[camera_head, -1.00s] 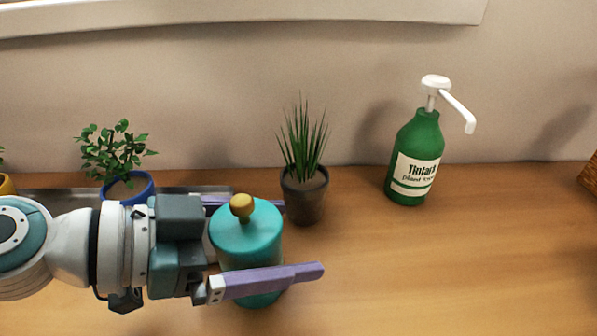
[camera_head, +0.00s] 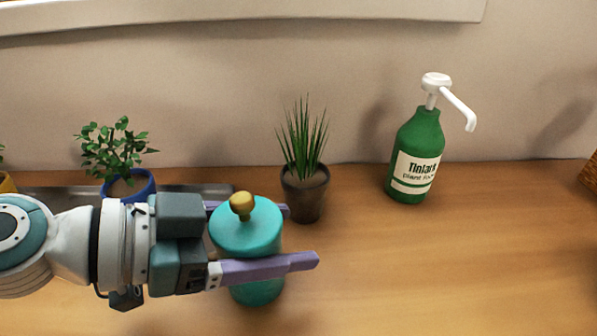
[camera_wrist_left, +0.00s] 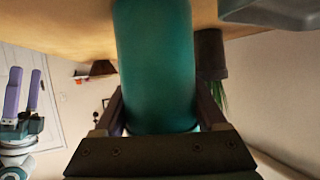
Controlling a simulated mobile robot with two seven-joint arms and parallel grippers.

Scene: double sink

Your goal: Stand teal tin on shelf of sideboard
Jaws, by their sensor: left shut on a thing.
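The teal tin (camera_head: 246,240) is a cylinder with a round lid and a yellow knob. It stands upright at the wooden top, and I cannot tell whether its base touches the wood. My left gripper (camera_head: 302,236) reaches in from the left and is shut on the tin, one purple finger on the near side and one on the far side. In the left wrist view the tin (camera_wrist_left: 156,65) fills the middle between the fingers. My right gripper (camera_wrist_left: 24,92) shows at the left of that view, its two fingers apart and empty. No sideboard shelf is recognisable.
A spiky plant in a dark pot (camera_head: 305,192) stands close behind the tin. A leafy plant in a blue pot (camera_head: 128,186) stands behind my left arm by a grey metal edge (camera_head: 62,192). A green pump bottle (camera_head: 414,160) stands further right. The front right is clear.

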